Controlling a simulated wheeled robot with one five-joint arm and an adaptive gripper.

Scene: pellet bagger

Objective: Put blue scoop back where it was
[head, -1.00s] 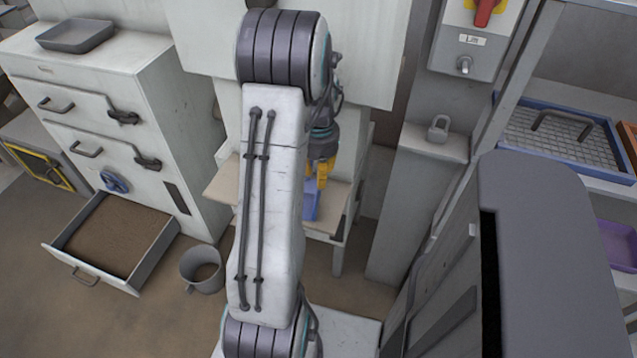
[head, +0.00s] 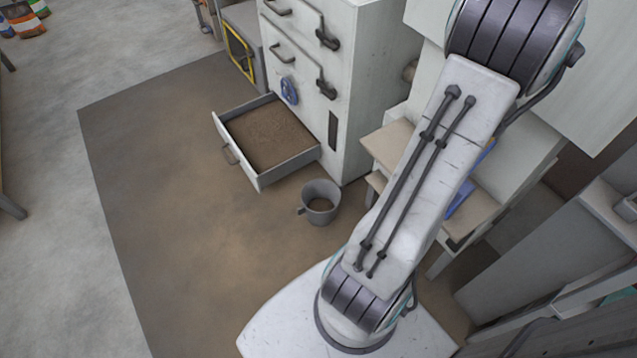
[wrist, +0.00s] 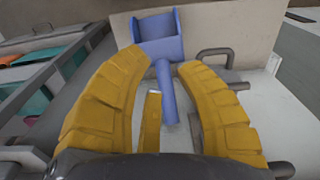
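The blue scoop (wrist: 158,38) is in the wrist view, its bowl at the top and its handle running down between my yellow fingers. My gripper (wrist: 165,65) has both fingertips close against the handle just below the bowl and appears shut on it. In the head view my arm hides most of the scoop and the gripper. Only blue parts of the scoop (head: 460,197) show beside the arm, over or on a beige-topped stand (head: 483,211). I cannot tell whether the scoop touches the stand.
A white cabinet (head: 362,80) stands left of the stand, with an open drawer (head: 262,183) full of brown material. A grey cabinet (head: 540,265) is at the right.

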